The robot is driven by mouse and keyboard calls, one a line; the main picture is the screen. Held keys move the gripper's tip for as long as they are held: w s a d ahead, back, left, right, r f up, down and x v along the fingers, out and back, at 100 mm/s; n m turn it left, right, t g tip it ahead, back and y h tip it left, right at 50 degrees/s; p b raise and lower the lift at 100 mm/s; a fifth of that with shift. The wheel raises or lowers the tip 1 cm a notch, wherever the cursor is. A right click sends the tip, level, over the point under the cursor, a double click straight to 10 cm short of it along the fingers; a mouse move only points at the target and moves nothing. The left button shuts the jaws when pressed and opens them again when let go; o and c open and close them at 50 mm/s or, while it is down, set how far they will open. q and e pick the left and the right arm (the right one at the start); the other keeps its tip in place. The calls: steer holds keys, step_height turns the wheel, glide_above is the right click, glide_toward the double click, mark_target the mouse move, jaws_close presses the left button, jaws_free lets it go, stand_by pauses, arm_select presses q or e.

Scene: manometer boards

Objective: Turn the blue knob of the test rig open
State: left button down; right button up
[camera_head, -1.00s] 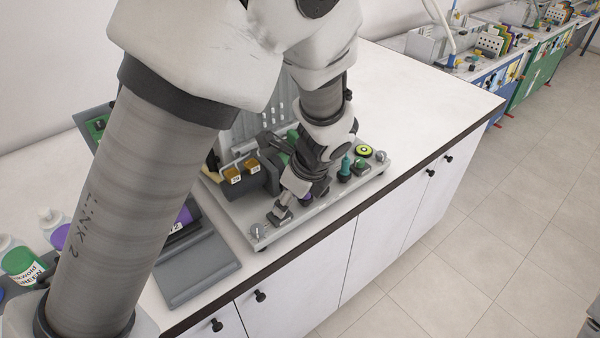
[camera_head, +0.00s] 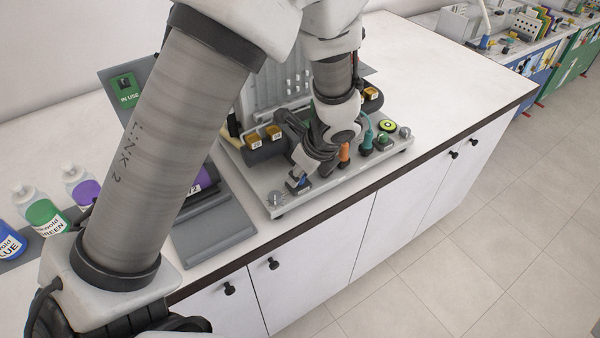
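The test rig (camera_head: 340,183) is a grey board with a tall slotted back panel, standing on the white bench. A small blue part (camera_head: 297,183), seemingly the blue knob, shows at the rig's front left, partly hidden by my gripper. My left gripper (camera_head: 301,174) reaches down over the rig, its fingertips right at this blue part. I cannot tell whether the fingers touch it or how far apart they are. My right gripper is not in view.
On the rig, an orange part (camera_head: 344,153), a teal part (camera_head: 367,134) and a yellow-green ring (camera_head: 387,126) stand right of my gripper. A grey stand (camera_head: 213,238) lies left of the rig. A green-labelled bottle (camera_head: 45,215) stands further left. The bench is clear at the back right.

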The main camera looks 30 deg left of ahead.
arm_select(q)
steer(key=shift+f, duration=0.1)
steer(key=shift+s, duration=0.1)
steer(key=n+g+p, duration=0.1)
steer(key=n+p, duration=0.2)
steer(key=shift+g, duration=0.3)
steer(key=n+g+p, duration=0.1)
steer(key=n, duration=0.1)
steer(key=n+p, duration=0.1)
steer(key=n, duration=0.2)
steer(key=shift+w+g+h+p, duration=0.2)
steer(key=shift+g+h+p, duration=0.2)
steer(key=n+g+h+p, duration=0.1)
steer(key=n, duration=0.3)
steer(key=shift+a+n+p, duration=0.1)
steer(key=shift+n+p, duration=0.2)
steer(key=shift+p, duration=0.05)
steer(key=n+h, duration=0.1)
steer(key=n, duration=0.1)
steer(key=n+g+h+p, duration=0.1)
steer(key=n, duration=0.2)
steer(key=shift+w+a+f, duration=0.1)
steer(key=shift+a, duration=0.05)
steer(key=shift+n, duration=0.3)
